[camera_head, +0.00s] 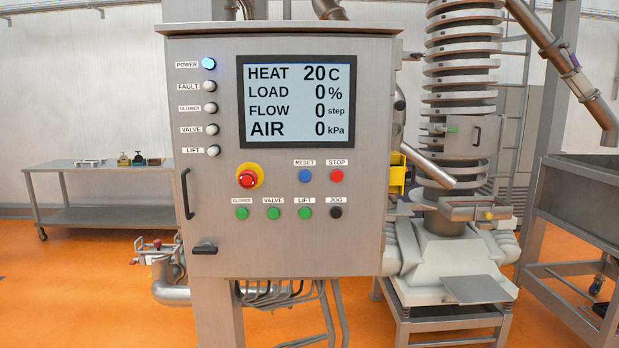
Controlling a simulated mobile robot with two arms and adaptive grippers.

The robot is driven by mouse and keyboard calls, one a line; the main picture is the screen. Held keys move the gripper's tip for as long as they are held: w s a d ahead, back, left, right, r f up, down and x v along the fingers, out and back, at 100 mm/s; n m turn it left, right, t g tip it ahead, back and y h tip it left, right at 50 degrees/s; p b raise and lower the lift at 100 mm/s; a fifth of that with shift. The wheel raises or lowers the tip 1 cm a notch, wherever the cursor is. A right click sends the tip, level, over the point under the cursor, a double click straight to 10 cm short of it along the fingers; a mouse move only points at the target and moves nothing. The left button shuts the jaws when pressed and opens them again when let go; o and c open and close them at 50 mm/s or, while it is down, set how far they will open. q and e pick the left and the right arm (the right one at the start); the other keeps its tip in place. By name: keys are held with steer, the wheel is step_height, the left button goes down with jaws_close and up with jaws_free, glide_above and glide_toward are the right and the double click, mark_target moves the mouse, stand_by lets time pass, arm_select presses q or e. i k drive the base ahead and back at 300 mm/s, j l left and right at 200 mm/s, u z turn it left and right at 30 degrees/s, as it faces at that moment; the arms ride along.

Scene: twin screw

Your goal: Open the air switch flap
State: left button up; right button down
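A grey control cabinet (215,262) fills the middle of the view, its door shut. Its screen (300,100) reads HEAT 20 C, LOAD 0 %, FLOW 0 step, AIR 0 kPa. No part is labelled as an air switch flap, and I cannot tell which part it is. The door has a dark vertical handle (187,194) at its left edge and a dark horizontal latch handle (205,249) at its lower left. A yellow part (396,173) shows partly behind the cabinet's right side. Neither of my grippers is in view.
A red emergency button (247,179) and several coloured buttons sit on the door; the power lamp (208,63) glows blue. A metal table (100,167) stands back left. A pipe with a red-topped fitting (160,262) is lower left. A spiral tower (462,100) stands right.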

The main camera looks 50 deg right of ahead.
mark_target(397, 173)
steer(key=k+l+z, duration=0.1)
steer(key=z, duration=0.25)
steer(key=l+z, duration=0.2)
steer(key=z, duration=0.2)
steer(key=k+l+z, duration=0.1)
steer(key=l, duration=0.4)
steer(key=k+l+z, duration=0.1)
steer(key=l, duration=0.35)
steer(key=k+l+z, duration=0.1)
steer(key=l, duration=0.4)
steer(key=k+l+z, duration=0.1)
steer(key=l, duration=0.4)
steer(key=k, duration=0.1)
